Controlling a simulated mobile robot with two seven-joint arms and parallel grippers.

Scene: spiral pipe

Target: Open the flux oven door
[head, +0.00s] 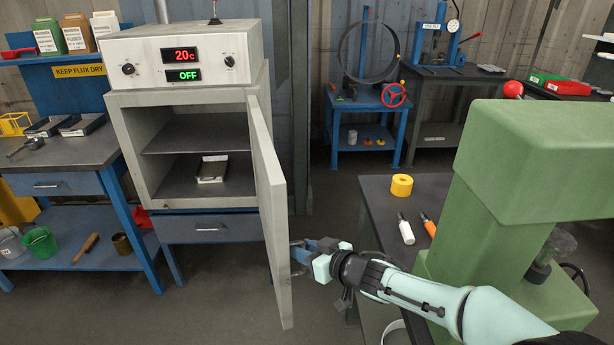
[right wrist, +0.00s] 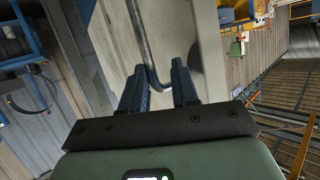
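The grey flux oven (head: 120,120) stands at the left, and its door (head: 268,200) is swung wide open to the right, nearly edge-on to me. Inside are a shelf and a small tray (head: 212,168) on the oven floor. My right gripper (head: 302,247) is at the outer face of the door, low down. In the right wrist view its two blue fingers (right wrist: 158,82) stand apart, with the lower end of the bar handle (right wrist: 150,58) between them. The handle is hidden in the head view. My left gripper is not in view.
A dark bench (head: 380,205) with a yellow roll (head: 401,185) and a green press (head: 530,165) stand close to my right arm. A blue drawer (head: 212,228) is under the oven. Floor is clear between oven and bench.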

